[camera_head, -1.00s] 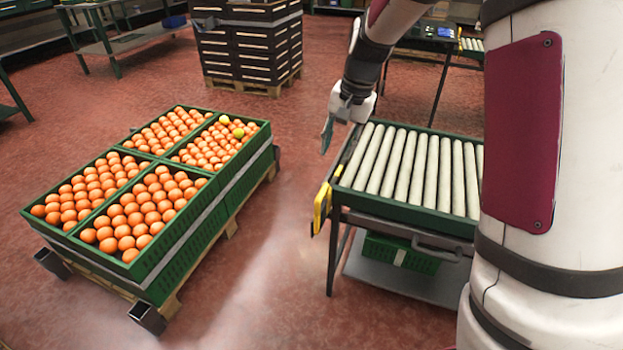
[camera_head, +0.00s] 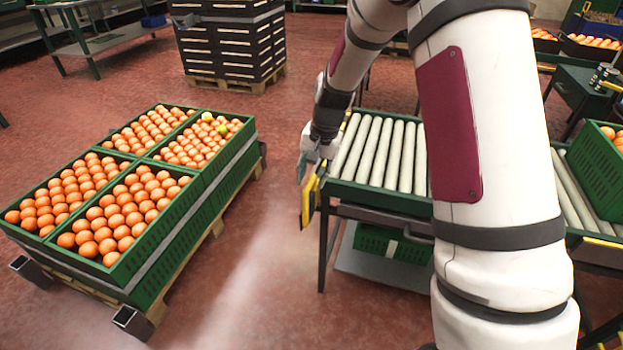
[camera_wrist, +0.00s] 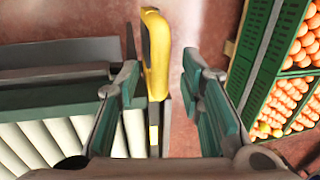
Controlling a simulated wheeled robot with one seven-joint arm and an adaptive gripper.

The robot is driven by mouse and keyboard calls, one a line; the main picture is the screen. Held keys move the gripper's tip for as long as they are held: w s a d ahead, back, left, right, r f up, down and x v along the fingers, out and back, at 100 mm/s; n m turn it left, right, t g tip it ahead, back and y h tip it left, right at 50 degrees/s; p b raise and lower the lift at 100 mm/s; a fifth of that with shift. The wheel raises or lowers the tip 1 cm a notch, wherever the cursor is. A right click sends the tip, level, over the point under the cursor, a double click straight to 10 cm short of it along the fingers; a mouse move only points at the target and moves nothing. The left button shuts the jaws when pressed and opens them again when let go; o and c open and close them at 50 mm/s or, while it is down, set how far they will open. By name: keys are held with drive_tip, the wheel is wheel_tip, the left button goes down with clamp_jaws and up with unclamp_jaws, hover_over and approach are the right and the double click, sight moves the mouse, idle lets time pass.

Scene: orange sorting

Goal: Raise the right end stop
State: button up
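A yellow end stop (camera_head: 308,203) stands upright at the left end of the roller table (camera_head: 385,201) in the head view. My gripper (camera_head: 302,172) is at this end, just at the top of the yellow stop. In the wrist view the yellow end stop (camera_wrist: 156,50) lies between the two teal finger pads of my gripper (camera_wrist: 160,76). The fingers are open, with a gap visible on both sides of the stop. The rollers (camera_wrist: 45,145) lie to the left of it in the wrist view.
Green crates of oranges (camera_head: 165,235) stand on a pallet to the left, with clear red floor between. Another roller table with a green crate (camera_head: 597,165) is at the right. Stacked dark crates (camera_head: 230,45) are behind.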

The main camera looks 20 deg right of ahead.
drive_tip(key=shift+f, duration=0.2)
clamp_jaws()
wheel_tip(320, 180, up, 7)
drive_tip(key=p, duration=0.5)
drive_tip(key=shift+r, duration=0.15)
drive_tip(key=shift+w+r, duration=0.1)
